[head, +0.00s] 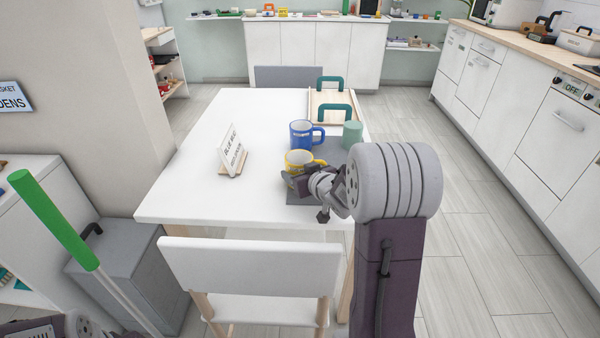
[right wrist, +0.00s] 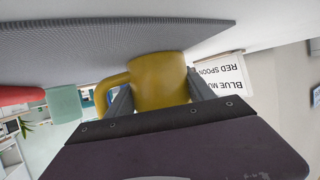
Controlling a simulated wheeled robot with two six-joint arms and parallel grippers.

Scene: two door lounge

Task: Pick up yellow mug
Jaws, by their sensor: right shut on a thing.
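The yellow mug (head: 300,160) is on or just above the grey mat (head: 303,198) at the right side of the white table. My right gripper (head: 291,181) reaches it from the front right and is shut on it. In the right wrist view the mug (right wrist: 159,82) sits between the two fingers (right wrist: 160,98), with its handle to the left. I cannot tell whether its base touches the mat. My left gripper is out of view.
A blue mug (head: 301,134) stands just behind the yellow one, and a mint cup (head: 352,134) stands to its right. A lettered sign (head: 231,158) and a wooden tray (head: 328,98) with teal handles share the table (head: 205,128). A white chair (head: 250,268) stands in front.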

